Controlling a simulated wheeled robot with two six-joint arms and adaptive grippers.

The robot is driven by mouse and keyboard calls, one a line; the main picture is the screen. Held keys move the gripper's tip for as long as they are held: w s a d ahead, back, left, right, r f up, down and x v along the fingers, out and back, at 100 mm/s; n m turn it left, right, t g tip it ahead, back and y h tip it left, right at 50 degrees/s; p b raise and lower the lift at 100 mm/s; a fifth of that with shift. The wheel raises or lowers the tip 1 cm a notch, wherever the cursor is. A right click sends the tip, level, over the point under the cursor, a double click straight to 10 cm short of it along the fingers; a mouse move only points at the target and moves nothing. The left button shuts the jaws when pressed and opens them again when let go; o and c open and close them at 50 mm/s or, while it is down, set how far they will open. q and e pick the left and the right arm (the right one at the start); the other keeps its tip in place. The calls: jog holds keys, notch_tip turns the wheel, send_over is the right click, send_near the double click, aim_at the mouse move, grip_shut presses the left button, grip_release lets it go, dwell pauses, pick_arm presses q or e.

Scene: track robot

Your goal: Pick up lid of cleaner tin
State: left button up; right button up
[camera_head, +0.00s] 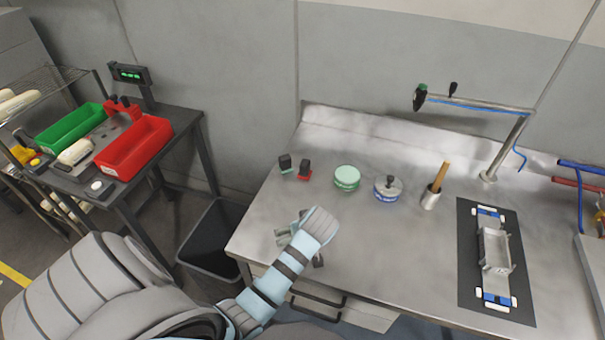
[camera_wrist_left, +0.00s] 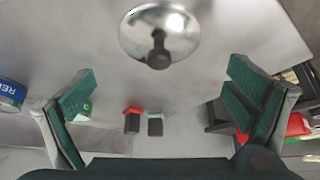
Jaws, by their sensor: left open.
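A round silver lid with a black knob (camera_wrist_left: 160,28) lies on the bench in the left wrist view, centred ahead of my left gripper. My left gripper (camera_wrist_left: 160,75) is open and empty, with the knob in line with the space between its fingers. In the head view my left gripper (camera_head: 288,230) is over the bench's front left, and my forearm and hand hide the lid. A green tin (camera_head: 347,178), with a pale green top and no knobbed lid, stands behind it. A blue tin (camera_head: 386,189) wears a knobbed silver lid. My right gripper is not in view.
A bin (camera_head: 210,240) stands left of the bench (camera_head: 390,290).

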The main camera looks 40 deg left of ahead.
pick_arm(q)
jog(key=x, duration=0.3)
jog(key=shift+d+f, duration=0.1)
jog(key=shift+f, duration=0.15)
jog(key=c, duration=1.8)
jog(key=shift+o, duration=0.2)
jog(key=shift+r, duration=0.15)
